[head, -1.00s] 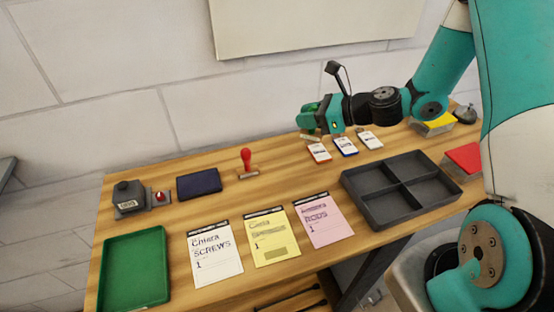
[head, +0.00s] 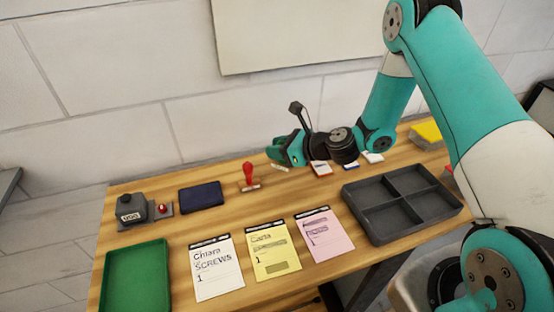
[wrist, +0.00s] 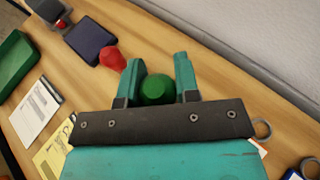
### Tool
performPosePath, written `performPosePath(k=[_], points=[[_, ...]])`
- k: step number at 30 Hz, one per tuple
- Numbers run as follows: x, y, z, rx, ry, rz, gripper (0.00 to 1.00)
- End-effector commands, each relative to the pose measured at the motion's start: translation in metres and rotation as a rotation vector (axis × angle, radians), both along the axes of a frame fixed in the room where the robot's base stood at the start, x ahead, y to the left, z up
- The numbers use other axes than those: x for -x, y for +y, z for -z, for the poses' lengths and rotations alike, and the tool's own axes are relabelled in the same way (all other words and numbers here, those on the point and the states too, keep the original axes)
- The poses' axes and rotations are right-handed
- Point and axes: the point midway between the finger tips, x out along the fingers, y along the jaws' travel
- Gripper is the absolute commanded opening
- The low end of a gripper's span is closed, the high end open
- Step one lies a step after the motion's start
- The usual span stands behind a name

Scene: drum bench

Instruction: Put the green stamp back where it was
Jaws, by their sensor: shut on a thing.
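The green stamp shows in the wrist view as a round green knob (wrist: 156,89) between the two fingers of my gripper (wrist: 153,78). My gripper is shut on it. In the head view my gripper (head: 280,150) is above the back of the bench, to the right of the red stamp (head: 249,175). A small part of the stamp's base (head: 280,168) shows below the fingers; whether it touches the bench I cannot tell. The red stamp stands upright and also shows in the wrist view (wrist: 112,58), just left of my fingers.
A dark blue ink pad (head: 201,196), a grey device (head: 131,208) and a green tray (head: 136,278) are at left. Three order sheets, white (head: 216,268), yellow (head: 271,252) and pink (head: 323,233), lie in front. A dark divided tray (head: 372,224) is at right. Small cards (head: 321,169) lie behind.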

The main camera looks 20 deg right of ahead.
Motion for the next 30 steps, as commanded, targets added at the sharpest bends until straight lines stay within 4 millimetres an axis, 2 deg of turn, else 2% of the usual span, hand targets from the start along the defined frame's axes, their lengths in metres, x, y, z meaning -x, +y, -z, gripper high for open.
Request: performPosePath(k=[12, 23, 24, 27, 30], points=[[0.000, 0.000, 0.045, -0.001, -0.001, 0.000, 0.07], [0.000, 0.000, 0.050, 0.000, -0.001, 0.000, 0.07], [0.000, 0.000, 0.049, 0.000, -0.001, 0.000, 0.37], [0.000, 0.000, 0.048, 0.000, -0.001, 0.000, 0.55], [0.000, 0.000, 0.048, 0.000, -0.001, 0.000, 0.55]])
